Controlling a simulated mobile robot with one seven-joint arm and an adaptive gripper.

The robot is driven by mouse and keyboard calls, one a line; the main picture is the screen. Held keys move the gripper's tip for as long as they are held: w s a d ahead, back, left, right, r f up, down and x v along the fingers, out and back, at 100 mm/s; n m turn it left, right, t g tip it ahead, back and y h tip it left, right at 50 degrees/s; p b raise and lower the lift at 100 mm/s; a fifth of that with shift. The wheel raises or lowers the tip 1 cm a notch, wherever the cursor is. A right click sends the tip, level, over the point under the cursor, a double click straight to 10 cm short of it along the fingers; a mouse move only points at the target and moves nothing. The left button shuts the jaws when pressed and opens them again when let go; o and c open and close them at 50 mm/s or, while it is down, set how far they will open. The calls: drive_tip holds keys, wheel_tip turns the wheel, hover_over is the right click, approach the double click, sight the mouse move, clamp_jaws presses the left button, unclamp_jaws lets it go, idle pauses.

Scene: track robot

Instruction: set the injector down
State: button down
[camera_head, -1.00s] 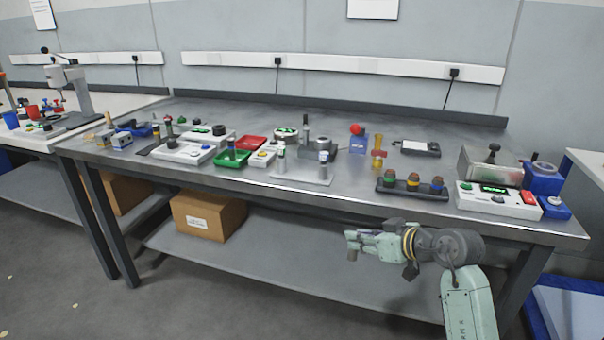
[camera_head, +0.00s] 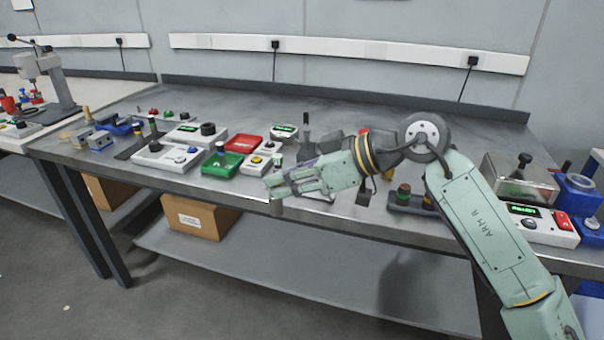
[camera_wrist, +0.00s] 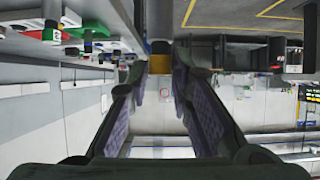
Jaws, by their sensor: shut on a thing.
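In the wrist view the injector (camera_wrist: 160,20) stands between the fingertips (camera_wrist: 160,72), with a yellow band and a dark part near the grip. My arm hides part of the stand.
A green tray (camera_head: 213,170), a red tray (camera_head: 243,143) and a white button box (camera_head: 253,168) lie left of my gripper. The back of the bench (camera_head: 350,110) is clear.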

drive_tip(key=shift+w+d+f+p, duration=0.75)
drive_tip(key=shift+w+p, duration=0.3)
drive_tip(key=shift+w, duration=1.5)
drive_tip(key=shift+w+d+f+p, duration=0.8)
drive_tip(key=shift+w+p, duration=0.2)
drive_tip(key=shift+w, duration=1.5)
drive_tip(key=shift+w+d+f+p, duration=0.75)
drive_tip(key=shift+w+p, duration=0.3)
drive_tip(key=shift+w, duration=1.5)
drive_tip(key=shift+f, duration=0.1)
drive_tip(key=shift+f, duration=0.1)
drive_tip(key=c, duration=1.4)
unclamp_jaws()
drive_tip(key=shift+c, duration=0.2)
